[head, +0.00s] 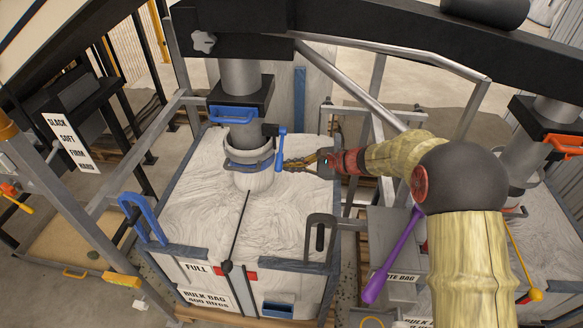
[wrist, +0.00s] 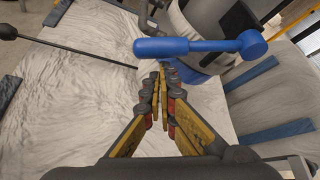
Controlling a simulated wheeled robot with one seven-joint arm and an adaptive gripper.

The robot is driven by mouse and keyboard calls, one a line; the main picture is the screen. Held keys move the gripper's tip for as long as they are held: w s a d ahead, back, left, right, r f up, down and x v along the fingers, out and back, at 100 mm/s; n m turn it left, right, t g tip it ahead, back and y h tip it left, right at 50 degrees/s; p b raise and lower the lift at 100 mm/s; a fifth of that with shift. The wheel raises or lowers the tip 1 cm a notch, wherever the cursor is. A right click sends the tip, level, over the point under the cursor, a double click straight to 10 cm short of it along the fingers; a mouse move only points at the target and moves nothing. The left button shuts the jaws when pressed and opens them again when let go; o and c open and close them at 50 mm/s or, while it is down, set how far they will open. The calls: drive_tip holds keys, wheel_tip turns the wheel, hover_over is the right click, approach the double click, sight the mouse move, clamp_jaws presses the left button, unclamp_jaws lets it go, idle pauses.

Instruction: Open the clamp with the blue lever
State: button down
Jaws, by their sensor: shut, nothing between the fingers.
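The clamp (head: 247,160) is a grey band with a blue lower edge around the neck of the white bulk bag, under the spout. Its blue lever (head: 281,150) stands roughly upright at the clamp's right side. In the wrist view the blue lever (wrist: 190,46) lies across the upper middle, with a round knob-like end at the right. My gripper (head: 287,165) is right of the clamp, its fingertips close beside the lever's lower part. In the wrist view my gripper (wrist: 160,75) is shut and empty, tips just below the lever. Whether they touch it I cannot tell.
A purple lever (head: 392,262) and an orange-yellow lever (head: 524,262) are at the right. Metal frame bars surround the bag.

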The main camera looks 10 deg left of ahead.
drive_tip(key=shift+r+p, duration=0.2)
drive_tip(key=shift+p, duration=0.15)
drive_tip(key=shift+s+r+p, duration=0.15)
drive_tip(key=shift+s+p, duration=0.05)
drive_tip(key=shift+p, duration=0.35)
drive_tip(key=shift+s+r+m+g+p, duration=0.15)
drive_tip(key=shift+r+m+g+p, duration=0.2)
drive_tip(key=shift+p, duration=0.5)
drive_tip(key=r+m+g+p, duration=0.1)
drive_tip(key=p, duration=0.3)
drive_tip(key=s+r+p, duration=0.1)
drive_tip(key=r+p, duration=0.1)
drive_tip(key=p, duration=0.2)
drive_tip(key=shift+s+d+m+g, duration=0.1)
drive_tip(key=shift+s+m+g, duration=0.1)
drive_tip(key=shift+m+g, duration=0.15)
wheel_tip(320, 180, up, 10)
drive_tip(key=m+g+p, duration=0.6)
drive_tip(key=p, duration=0.9)
hover_over(282, 163)
drive_tip(key=d, duration=0.3)
drive_tip(key=shift+w+a+r, duration=0.25)
drive_tip(key=shift+w+r, duration=0.05)
drive_tip(key=shift+w, duration=0.4)
drive_tip(key=shift+w+r, duration=0.1)
drive_tip(key=shift+r, duration=0.05)
